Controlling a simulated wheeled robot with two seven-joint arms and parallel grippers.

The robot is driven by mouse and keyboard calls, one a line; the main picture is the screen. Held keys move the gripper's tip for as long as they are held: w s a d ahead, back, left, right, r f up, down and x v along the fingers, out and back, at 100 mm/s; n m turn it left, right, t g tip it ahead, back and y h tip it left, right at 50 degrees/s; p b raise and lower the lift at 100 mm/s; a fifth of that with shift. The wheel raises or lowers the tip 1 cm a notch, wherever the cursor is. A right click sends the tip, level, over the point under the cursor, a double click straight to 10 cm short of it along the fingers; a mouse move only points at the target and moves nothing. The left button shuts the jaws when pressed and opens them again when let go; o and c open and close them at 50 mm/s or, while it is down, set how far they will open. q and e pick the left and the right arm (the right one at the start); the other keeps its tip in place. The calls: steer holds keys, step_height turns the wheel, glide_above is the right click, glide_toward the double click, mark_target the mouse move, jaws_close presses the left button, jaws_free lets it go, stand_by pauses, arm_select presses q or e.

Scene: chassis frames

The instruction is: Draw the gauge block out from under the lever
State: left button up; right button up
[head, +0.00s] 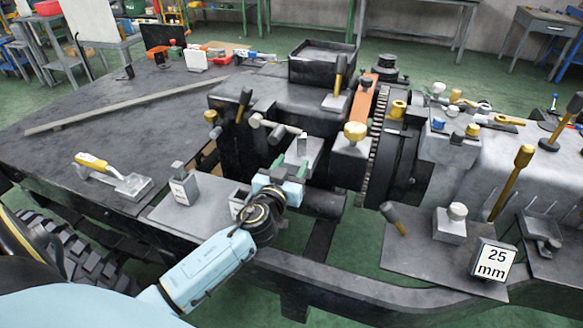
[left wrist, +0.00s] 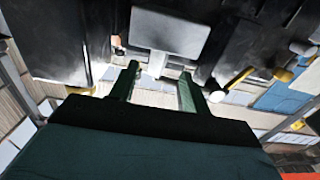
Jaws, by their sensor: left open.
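My left gripper (head: 280,186) is at the near side of the dark machine in the head view; its fingertips are hard to make out there. In the left wrist view the two dark green fingers (left wrist: 157,80) stand apart. A pale narrow stem (left wrist: 157,63) joined to a wider grey plate (left wrist: 170,32) shows just beyond and between the fingertips. I cannot tell whether they touch it. A grey lever bar (head: 277,130) with a rounded end sits above a grey block (head: 304,156) in the head view. Which piece is the gauge block is unclear.
A labelled steel block (head: 179,187) stands on a grey plate (head: 188,217) left of my gripper. A yellow-handled tool (head: 112,175) lies on the dark bench. A black tray (head: 322,62) is at the back.

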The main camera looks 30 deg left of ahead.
mark_target(300, 150)
arm_select(q)
steer(key=x, duration=0.4)
steer(key=shift+w, duration=0.25)
steer(key=shift+b+x, duration=0.65)
steer(key=shift+x, duration=1.2)
arm_select(e)
steer(key=shift+w+a+r, duration=0.15)
steer(key=shift+w+r, duration=0.05)
steer(key=shift+w, duration=0.65)
steer(key=shift+w+a+r, duration=0.1)
steer(key=shift+w+r, duration=0.1)
steer(key=shift+w, duration=0.6)
steer(key=shift+w+a+r, duration=0.15)
steer(key=shift+w+r, duration=0.05)
steer(key=shift+w, duration=0.65)
arm_select(q)
steer(key=shift+a, duration=0.1)
steer(key=c, duration=1)
steer(key=shift+s, duration=0.1)
steer(key=shift+v, duration=2.95)
arm_select(e)
steer(key=shift+r, duration=0.4)
arm_select(q)
steer(key=shift+r, duration=0.1)
arm_select(e)
steer(key=shift+r, duration=0.15)
